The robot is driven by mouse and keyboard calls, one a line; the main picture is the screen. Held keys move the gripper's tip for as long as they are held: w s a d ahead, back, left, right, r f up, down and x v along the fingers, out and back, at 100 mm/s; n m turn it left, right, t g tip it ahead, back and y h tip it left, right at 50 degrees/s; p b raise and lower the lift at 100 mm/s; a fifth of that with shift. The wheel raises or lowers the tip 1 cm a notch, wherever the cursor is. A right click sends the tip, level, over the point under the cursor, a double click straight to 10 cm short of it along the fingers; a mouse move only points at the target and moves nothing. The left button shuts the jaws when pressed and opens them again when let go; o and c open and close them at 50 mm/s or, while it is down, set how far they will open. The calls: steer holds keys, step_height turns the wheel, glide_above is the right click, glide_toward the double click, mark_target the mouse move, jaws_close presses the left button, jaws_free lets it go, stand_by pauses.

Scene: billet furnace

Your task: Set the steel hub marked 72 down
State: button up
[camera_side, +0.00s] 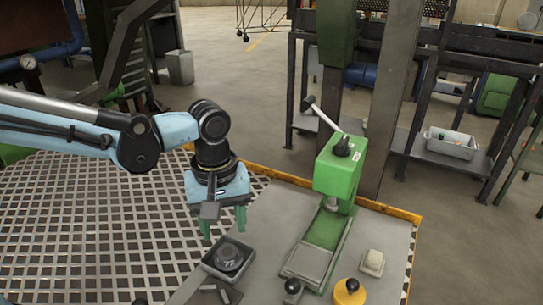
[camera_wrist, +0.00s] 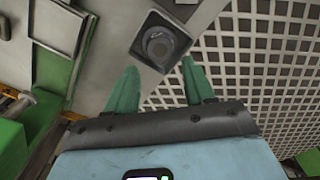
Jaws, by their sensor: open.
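The dark steel hub (camera_side: 229,257) sits in a shallow square grey tray (camera_side: 207,267) at the left front of the grey bench. A pale mark that looks like 72 shows faintly on it. In the wrist view the round hub (camera_wrist: 159,46) lies in the tray (camera_wrist: 143,33), just beyond my fingertips. My gripper (camera_side: 223,224) points down above the tray, its green fingers spread and empty. In the wrist view my gripper (camera_wrist: 159,70) has its fingertips on either side of the line to the hub, with a clear gap between them. The fingers appear apart from the hub.
A green hand press (camera_side: 338,175) with a raised lever stands right of the tray. A yellow knobbed piece (camera_side: 349,292), a black-knobbed piece (camera_side: 292,288) and a pale block (camera_side: 373,262) are at the bench's front right. White grating (camera_side: 90,225) lies left.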

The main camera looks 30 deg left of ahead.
step_height(320, 180, up, 5)
steer(key=s+a+m+t, duration=0.4)
steer(key=a+m+t, duration=0.3)
steer(key=a, duration=0.9)
steer(key=shift+s+a+f+m, duration=0.15)
steer(key=shift+a+f+m, duration=0.15)
steer(key=shift+m, duration=0.7)
